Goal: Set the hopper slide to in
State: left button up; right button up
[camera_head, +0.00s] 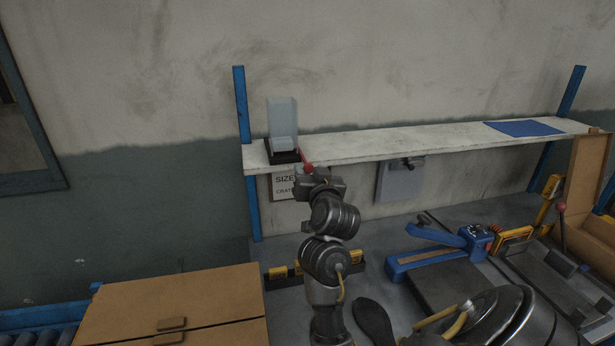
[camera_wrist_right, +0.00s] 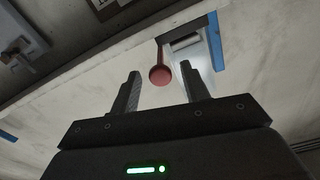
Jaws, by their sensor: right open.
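The hopper (camera_head: 283,116), a pale translucent box on a black base, stands at the left end of the shelf. Its slide shows as a dark rod with a red knob (camera_head: 308,168) that sticks out past the shelf's front edge. My right gripper (camera_head: 304,178) is just below the knob in the head view and partly hides the area there. In the right wrist view, the open gripper (camera_wrist_right: 163,80) has the red knob (camera_wrist_right: 160,76) between its fingertips, with a gap on both sides. I cannot tell the depth exactly. My left gripper is not in view.
The white shelf (camera_head: 400,143) runs between blue posts, with a blue cloth (camera_head: 523,128) at right. A size sign (camera_head: 284,187) and a grey lever panel (camera_head: 400,182) hang below. The bench holds a blue clamp-like tool (camera_head: 440,250) and a dark sole (camera_head: 373,322). Cardboard boxes (camera_head: 175,300) stand left.

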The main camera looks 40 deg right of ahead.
jog(key=shift+w+d+f, duration=0.1)
jog(key=shift+w+d, duration=0.25)
jog(key=shift+w, duration=0.15)
jog(key=shift+w+d+b, duration=0.15)
jog(key=shift+w+b, duration=0.1)
jog(key=shift+b, duration=0.15)
jog(key=shift+w+d, duration=0.1)
jog(key=shift+w, duration=0.2)
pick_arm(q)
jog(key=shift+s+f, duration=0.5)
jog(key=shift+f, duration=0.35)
pick_arm(e)
grip_shut()
